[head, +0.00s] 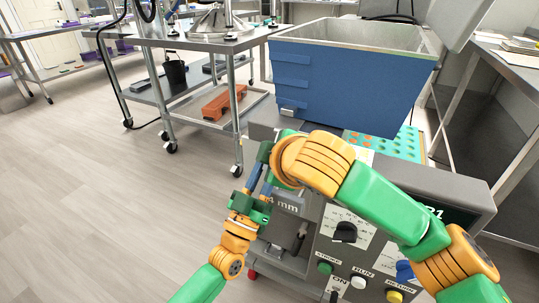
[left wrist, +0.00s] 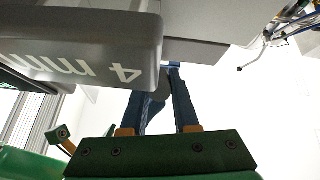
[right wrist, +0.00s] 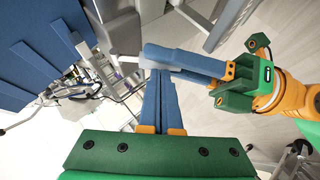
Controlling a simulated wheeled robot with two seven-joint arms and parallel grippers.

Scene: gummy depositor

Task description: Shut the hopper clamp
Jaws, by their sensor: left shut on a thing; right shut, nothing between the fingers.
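The blue hopper (head: 345,85) stands on the grey machine in the head view. A small light-grey piece (head: 291,111), perhaps part of the clamp, shows at its lower left corner. My left gripper (head: 265,152) points up beside the machine's left side. In the left wrist view its fingers (left wrist: 172,70) close on a dark grey part (left wrist: 155,108), which looks like the clamp handle, mostly hidden. My right gripper (right wrist: 158,76) is shut and empty, its tips close to the left fingers; I cannot tell whether they touch. My right forearm hides most of it in the head view.
The grey "4 mm" block (left wrist: 80,55) is close to my left fingers. The control panel (head: 345,245) with knob and buttons lies below my right arm. A steel cart (head: 240,105) with an orange part (head: 225,103) stands behind. The floor at left is clear.

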